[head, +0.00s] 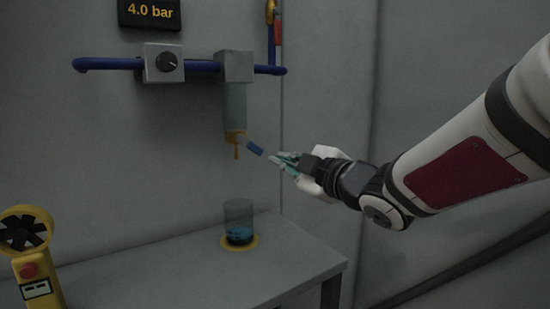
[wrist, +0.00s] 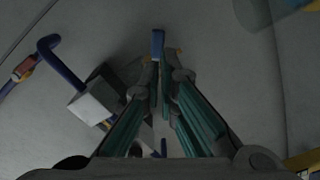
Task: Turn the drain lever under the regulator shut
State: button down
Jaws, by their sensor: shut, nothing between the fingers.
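The regulator's clear bowl (head: 235,108) hangs under a grey block (head: 236,66) on the blue pipe. A brass drain fitting (head: 236,138) with a downward spout is at its bottom. The blue drain lever (head: 255,148) sticks out to the right of the fitting, slanting slightly down. My gripper (head: 273,157) is shut and empty, its fingertips right at the lever's outer end. In the wrist view the blue lever (wrist: 158,44) shows just beyond the closed fingertips (wrist: 160,72). I cannot tell whether they touch it.
A clear cup (head: 238,215) with blue liquid stands on a yellow ring on the grey bench (head: 180,270), below the spout. A grey box with a black knob (head: 168,62) and a "4.0 bar" display (head: 149,13) are upper left. A yellow fan device (head: 32,260) stands lower left.

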aim_at(250, 145)
jog(key=w+a+f+n+g+p, duration=0.25)
jog(key=a+n+p, duration=0.25)
jog(key=n+p, duration=0.4)
jog(key=w+a+f+n+g+p, duration=0.25)
jog(key=a+n+p, duration=0.25)
jog(key=n+p, duration=0.4)
jog(key=shift+n+t+y, duration=0.3)
jog(key=shift+n+t, duration=0.1)
jog(key=shift+n, duration=0.1)
jog(key=shift+w+d+r, duration=0.4)
jog(key=shift+d+r, duration=0.3)
jog(key=shift+r, duration=0.1)
jog(key=shift+w+d+r, duration=0.4)
jog(key=shift+d+r, duration=0.3)
jog(key=shift+r, duration=0.05)
